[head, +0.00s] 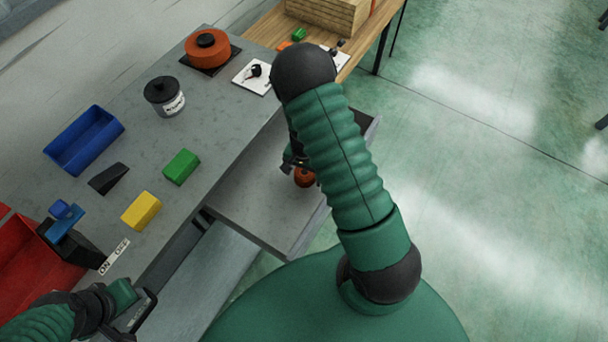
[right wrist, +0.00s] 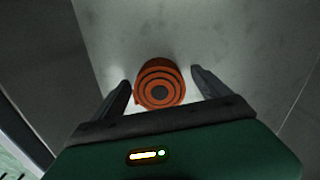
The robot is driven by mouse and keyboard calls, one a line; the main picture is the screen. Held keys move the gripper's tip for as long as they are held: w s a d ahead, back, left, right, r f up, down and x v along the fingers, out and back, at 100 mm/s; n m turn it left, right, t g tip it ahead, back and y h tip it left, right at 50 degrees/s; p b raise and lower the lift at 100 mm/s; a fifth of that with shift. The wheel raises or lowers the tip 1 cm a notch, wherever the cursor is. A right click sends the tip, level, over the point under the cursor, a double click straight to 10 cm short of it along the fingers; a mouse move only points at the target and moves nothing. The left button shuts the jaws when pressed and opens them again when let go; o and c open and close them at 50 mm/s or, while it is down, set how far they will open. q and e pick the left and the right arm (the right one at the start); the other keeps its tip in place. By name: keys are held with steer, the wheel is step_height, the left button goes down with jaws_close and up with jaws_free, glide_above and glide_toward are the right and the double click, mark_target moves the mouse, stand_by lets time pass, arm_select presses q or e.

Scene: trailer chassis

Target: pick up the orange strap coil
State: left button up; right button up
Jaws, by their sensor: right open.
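The orange strap coil (right wrist: 160,84), with dark concentric rings, lies on the grey floor of an open drawer-like tray (head: 248,205). In the head view the coil (head: 304,178) is partly hidden by my right arm and gripper. My right gripper (right wrist: 161,79) is open, with one finger on each side of the coil in the right wrist view. I see a gap between each finger and the coil. In the head view only a small dark part of this gripper (head: 291,161) shows. My left gripper (head: 143,308) is at the lower left, and its jaw state is unclear.
On the grey bench stand a blue bin (head: 84,140), a dark lidded jar (head: 165,96), a green block (head: 181,167), a yellow block (head: 141,211), a black wedge (head: 108,178) and a larger orange round object (head: 207,48). A red bin (head: 40,270) is at left.

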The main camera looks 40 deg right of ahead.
steer(key=shift+f, duration=0.1)
steer(key=shift+c, duration=0.5)
steer(key=c, duration=1.6)
